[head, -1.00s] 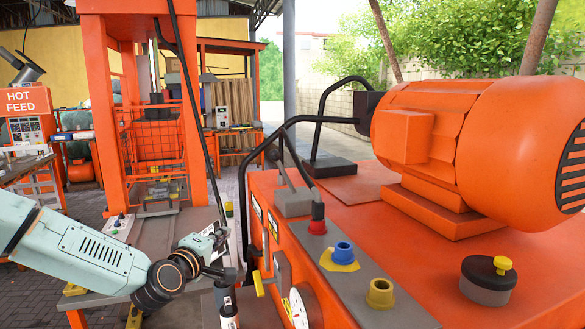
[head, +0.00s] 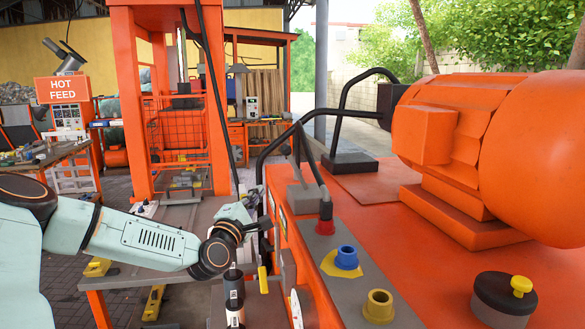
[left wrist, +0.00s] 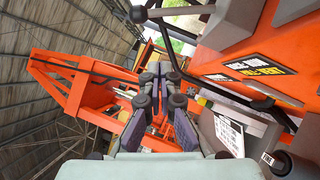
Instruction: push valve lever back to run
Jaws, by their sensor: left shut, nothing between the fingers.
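The valve lever is a thin rod rising from a grey block (head: 304,196) on the near left edge of the orange machine. In the head view the rod overlaps a black hose, so its exact tilt is hard to tell. In the left wrist view the lever (left wrist: 180,11) shows at the top, with a black ball knob (left wrist: 138,14) at its left end. My left gripper (head: 266,220) is beside the machine's left side, left of and below the block. In the left wrist view its fingers (left wrist: 160,76) are shut and empty, apart from the knob. My right gripper is not in view.
The machine top carries a red-capped fitting (head: 325,222), a blue fitting (head: 346,257), a brass fitting (head: 379,305), a black knob with yellow top (head: 505,296) and a large orange motor (head: 450,140). A yellow handle (head: 263,280) sticks out below my gripper. Black-yellow labels (left wrist: 250,65) mark the panel.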

